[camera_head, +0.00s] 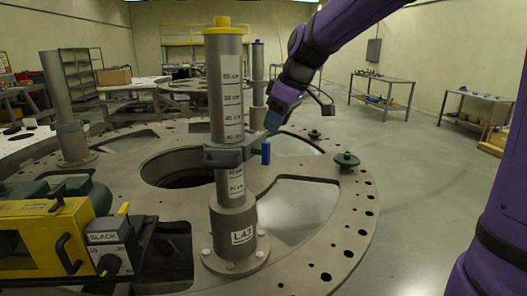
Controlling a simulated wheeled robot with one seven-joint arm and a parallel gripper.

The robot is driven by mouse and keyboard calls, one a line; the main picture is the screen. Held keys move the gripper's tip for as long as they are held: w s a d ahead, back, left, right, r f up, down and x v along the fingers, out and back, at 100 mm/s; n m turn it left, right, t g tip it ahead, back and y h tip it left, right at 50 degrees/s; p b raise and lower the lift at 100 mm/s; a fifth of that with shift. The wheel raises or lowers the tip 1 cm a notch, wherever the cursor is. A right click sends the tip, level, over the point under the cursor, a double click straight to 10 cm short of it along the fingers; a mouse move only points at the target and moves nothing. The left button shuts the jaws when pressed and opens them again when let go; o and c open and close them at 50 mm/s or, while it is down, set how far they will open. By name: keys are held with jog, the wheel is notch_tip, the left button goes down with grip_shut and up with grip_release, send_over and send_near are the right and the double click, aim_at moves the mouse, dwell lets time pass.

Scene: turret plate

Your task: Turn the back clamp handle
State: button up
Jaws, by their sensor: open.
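The round turret plate (330,232) carries upright posts. The near post (224,85) has a yellow cap, height labels and a grey clamp (225,154) with a blue handle (265,153) on its right side. A farther post (258,72) stands behind it; I cannot make out a clamp handle on it, and its lower part is partly hidden.
A yellow machine (45,238) with a box marked SLACK (112,247) stands at the front left. A dark knob (346,160) sits at the plate's right edge. The plate has large openings. Tables (382,88) stand at the back right; the floor between is clear.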

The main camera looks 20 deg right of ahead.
aim_at(267, 143)
jog(key=x, duration=0.9)
jog(key=shift+a+f, duration=0.1)
jog(key=shift+f, duration=0.15)
jog(key=shift+c, duration=0.4)
grip_shut()
